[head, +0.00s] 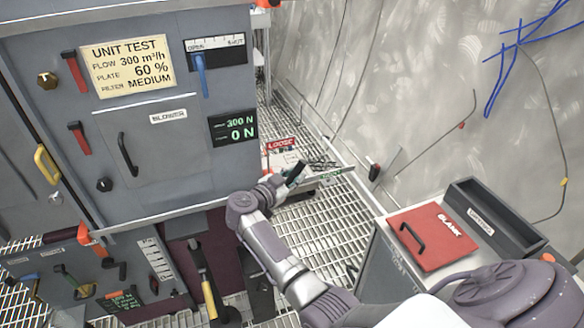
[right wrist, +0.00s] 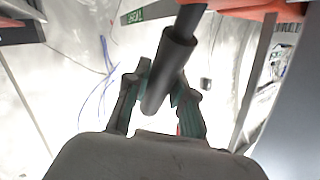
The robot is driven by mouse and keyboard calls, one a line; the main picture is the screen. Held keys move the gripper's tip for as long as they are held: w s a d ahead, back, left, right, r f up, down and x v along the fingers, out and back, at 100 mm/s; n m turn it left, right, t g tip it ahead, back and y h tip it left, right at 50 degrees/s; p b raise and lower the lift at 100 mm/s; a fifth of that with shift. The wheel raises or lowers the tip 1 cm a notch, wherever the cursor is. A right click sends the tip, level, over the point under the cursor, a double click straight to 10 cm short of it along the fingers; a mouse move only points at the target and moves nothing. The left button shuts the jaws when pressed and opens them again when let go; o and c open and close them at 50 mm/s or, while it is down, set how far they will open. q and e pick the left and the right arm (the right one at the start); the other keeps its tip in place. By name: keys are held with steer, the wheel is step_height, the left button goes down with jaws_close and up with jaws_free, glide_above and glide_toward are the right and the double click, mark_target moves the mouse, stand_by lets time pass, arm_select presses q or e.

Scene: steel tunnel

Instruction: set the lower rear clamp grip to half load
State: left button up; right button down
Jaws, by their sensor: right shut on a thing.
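My right gripper (head: 296,174) is beside the right edge of the grey cabinet, low down. It also shows in the right wrist view (right wrist: 160,88), its two green-padded fingers shut on either side of a dark cylindrical clamp grip (right wrist: 177,48). In the head view the gripper hides most of that grip. A red LOOSE label (head: 281,144) is just behind the gripper. A green TIGHT label (right wrist: 134,15) shows in the right wrist view. The display (head: 232,127) on the cabinet reads 300 N above 0 N. My left gripper is not in view.
The grey cabinet (head: 190,88) carries a UNIT TEST plate (head: 127,66) and a blue lever (head: 201,75). A bench at the lower right holds a red BLANK plate (head: 433,236) and a dark bin (head: 498,215). Steel grating floor and the tunnel wall lie behind.

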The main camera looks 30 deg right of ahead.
steer(key=d+y+p, duration=0.1)
steer(key=p, duration=0.2)
steer(key=d+f+m+y+p, duration=0.1)
steer(key=y+p, duration=0.1)
steer(key=p, duration=0.2)
steer(key=d+f+m+y+p, duration=0.1)
steer(key=p, duration=0.2)
steer(key=shift+s+f+y+p, duration=0.2)
steer(key=shift+y+p, duration=0.1)
steer(key=shift+y, duration=0.1)
steer(key=c, duration=1)
jaws_free()
steer(key=shift+c, duration=0.2)
steer(key=shift+o, duration=0.5)
steer(key=shift+s+a+f, duration=0.1)
steer(key=shift+f, duration=0.1)
step_height(320, 180, up, 10)
steer(key=shift+r, duration=0.1)
